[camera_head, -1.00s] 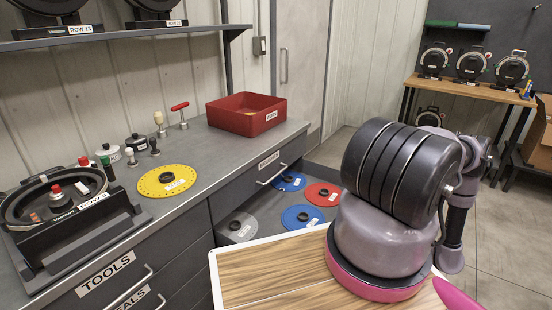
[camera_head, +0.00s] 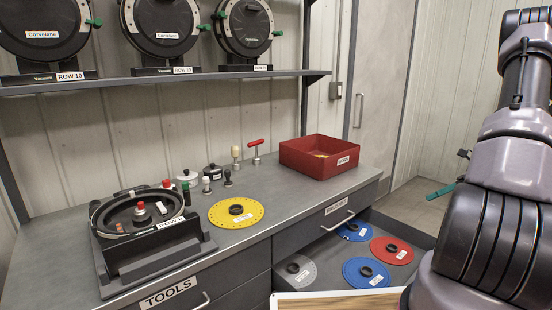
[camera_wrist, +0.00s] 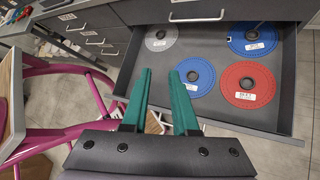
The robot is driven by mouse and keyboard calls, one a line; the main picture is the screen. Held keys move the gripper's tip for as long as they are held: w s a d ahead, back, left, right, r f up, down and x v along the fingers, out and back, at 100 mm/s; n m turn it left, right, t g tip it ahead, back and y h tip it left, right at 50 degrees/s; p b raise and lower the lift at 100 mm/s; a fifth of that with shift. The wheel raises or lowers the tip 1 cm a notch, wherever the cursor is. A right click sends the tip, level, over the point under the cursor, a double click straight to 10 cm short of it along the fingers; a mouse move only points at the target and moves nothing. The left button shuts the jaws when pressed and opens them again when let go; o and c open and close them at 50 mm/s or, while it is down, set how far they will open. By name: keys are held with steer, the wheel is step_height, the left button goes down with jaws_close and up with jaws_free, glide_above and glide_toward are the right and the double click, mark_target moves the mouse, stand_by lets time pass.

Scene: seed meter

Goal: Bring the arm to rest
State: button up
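My arm (camera_head: 505,180) fills the right side of the head view, folded and upright, over the floor beside the counter. My gripper (camera_wrist: 160,72) shows in the wrist view with its two green fingers apart and nothing between them. It is in front of the open drawer (camera_wrist: 275,118), and the fingers overlap the drawer's front edge in the picture. A green tip past my arm in the head view (camera_head: 439,190) appears to be part of the gripper.
The open drawer holds a grey disc (camera_head: 294,270), two blue discs and a red disc (camera_head: 392,250). The counter carries a seed meter (camera_head: 140,225), a yellow disc (camera_head: 236,213), small tools and a red bin (camera_head: 290,155). Several meters stand on the shelf (camera_head: 200,80).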

steer(key=s+a+r+n+g+h, duration=0.1)
steer(key=s+a+r+n+h, duration=0.1)
steer(key=a+r+n, duration=0.55)
steer(key=s+a+r+n+h, duration=0.15)
steer(key=a+r+n, duration=0.25)
steer(key=a+r, duration=0.7)
steer(key=s+a+r+n+t+h, duration=0.2)
steer(key=s+a+r+n, duration=0.2)
steer(key=s+r+n, duration=0.2)
steer(key=s+a+r+n+t+h, duration=0.2)
steer(key=s+a+r+n, duration=0.3)
steer(key=s, duration=0.4)
step_height(320, 180, up, 2)
steer(key=shift+s+a+r+n+t, duration=0.3)
steer(key=shift+n+t, duration=0.1)
steer(key=shift+n, duration=0.35)
